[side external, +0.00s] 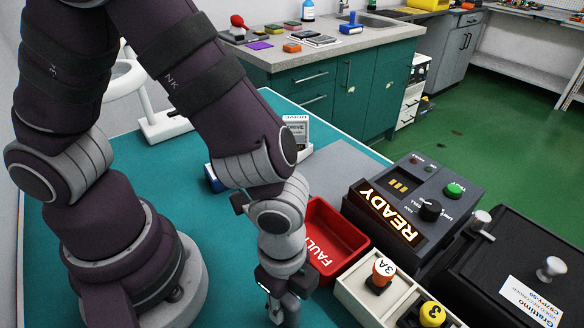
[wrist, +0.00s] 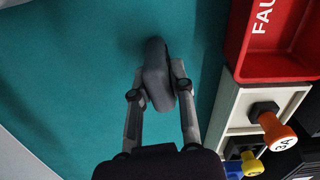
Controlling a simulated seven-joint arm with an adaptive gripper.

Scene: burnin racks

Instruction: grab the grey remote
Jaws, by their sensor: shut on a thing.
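The grey remote (wrist: 157,72) is a dark grey, rounded, narrow block in the wrist view, over the teal mat. My gripper (wrist: 160,84) is shut on it, with one finger against each long side and the far end sticking out past the fingertips. I cannot tell whether the remote still touches the mat. In the side view my gripper (side external: 280,305) points down at the bottom edge of the picture, left of the cream tray. The remote cannot be made out there.
A red FAULT bin (side external: 335,240) stands close to the right of my gripper. A cream tray (side external: 352,291) holds an orange-topped plug (side external: 383,270) and a yellow-topped one (side external: 432,315). A READY tester (side external: 415,205) stands behind. The teal mat (wrist: 60,70) is clear on the left.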

